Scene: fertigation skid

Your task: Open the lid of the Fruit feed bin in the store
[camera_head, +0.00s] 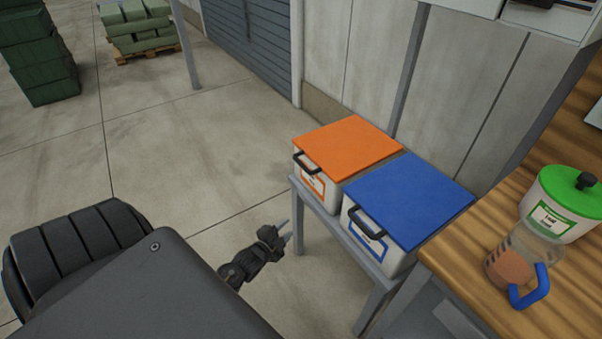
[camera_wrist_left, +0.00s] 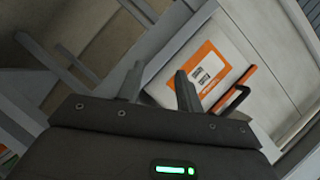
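A white bin with a flat orange lid (camera_head: 347,144) stands on a grey stand, its black handle (camera_head: 306,162) at the front and an orange-framed label (camera_head: 313,187) below. A similar bin with a blue lid (camera_head: 410,199) stands beside it. Both lids lie shut. The label words are too small to read, so I cannot tell which is the Fruit feed bin. My left gripper (camera_head: 289,231) is open and empty, in front of the stand and apart from the bins. In the left wrist view its fingers (camera_wrist_left: 159,76) show before the orange label (camera_wrist_left: 205,75) and black handle (camera_wrist_left: 234,101). My right gripper is out of view.
The grey stand (camera_head: 318,204) borders a wooden bench (camera_head: 475,255) at right. On the bench are a green-lidded tub (camera_head: 562,205) and a clear jug with a blue handle (camera_head: 530,285). A wall rises behind the bins.

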